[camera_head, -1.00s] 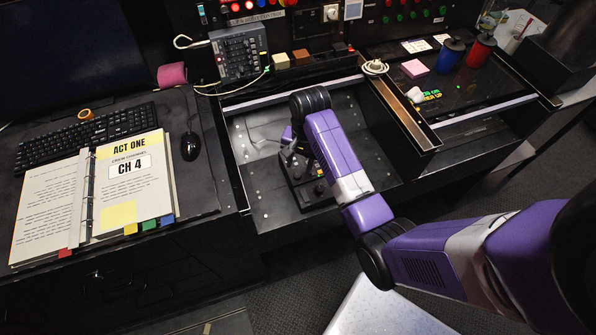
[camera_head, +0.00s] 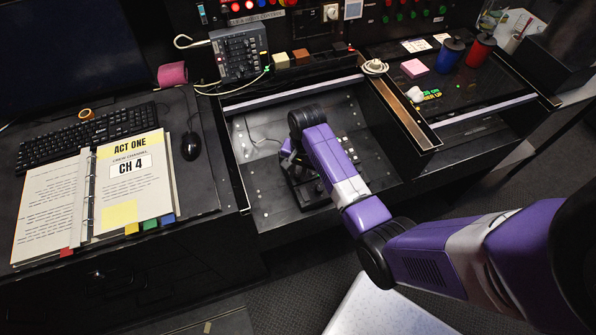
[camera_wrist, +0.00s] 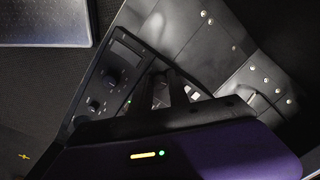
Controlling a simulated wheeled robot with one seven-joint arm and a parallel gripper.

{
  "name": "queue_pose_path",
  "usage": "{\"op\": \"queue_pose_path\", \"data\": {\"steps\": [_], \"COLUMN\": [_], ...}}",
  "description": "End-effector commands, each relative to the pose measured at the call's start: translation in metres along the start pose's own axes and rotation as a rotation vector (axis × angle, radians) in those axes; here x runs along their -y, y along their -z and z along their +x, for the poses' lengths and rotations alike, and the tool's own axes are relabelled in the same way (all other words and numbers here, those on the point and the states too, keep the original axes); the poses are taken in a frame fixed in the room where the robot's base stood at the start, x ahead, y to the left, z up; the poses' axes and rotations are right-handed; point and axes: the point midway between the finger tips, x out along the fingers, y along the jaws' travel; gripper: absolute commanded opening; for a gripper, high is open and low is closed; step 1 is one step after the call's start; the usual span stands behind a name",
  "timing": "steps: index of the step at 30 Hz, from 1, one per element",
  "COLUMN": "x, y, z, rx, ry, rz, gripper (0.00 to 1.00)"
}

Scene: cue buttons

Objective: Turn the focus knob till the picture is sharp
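A black control box (camera_head: 303,190) with knobs stands in the recessed metal bay, partly hidden behind my purple arm in the head view. The wrist view shows its dark panel with a larger round knob (camera_wrist: 110,76) and a smaller knob (camera_wrist: 94,104). I cannot tell which one is the focus knob. My gripper (camera_wrist: 163,82) has its two dark fingers apart over the panel, to the right of these knobs, with nothing clearly held. In the head view my gripper is mostly hidden behind the arm. The large screen (camera_head: 65,45) at upper left looks dark, with no picture visible.
An open binder (camera_head: 98,195), keyboard (camera_head: 85,135) and mouse (camera_head: 190,146) lie on the left desk. A button box (camera_head: 240,52) stands behind the bay.

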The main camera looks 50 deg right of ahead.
Motion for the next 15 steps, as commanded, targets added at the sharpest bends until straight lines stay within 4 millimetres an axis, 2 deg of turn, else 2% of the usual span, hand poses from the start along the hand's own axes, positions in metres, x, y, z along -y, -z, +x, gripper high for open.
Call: {"op": "queue_pose_path", "data": {"steps": [7, 15], "x": [-0.0002, -0.0005], "y": [-0.0006, -0.0006], "z": [-0.003, 0.0004], "rx": [0.002, 0.001], "ry": [0.004, 0.034], "rz": [0.062, 0.336], "gripper": [0.0, 0.0]}}
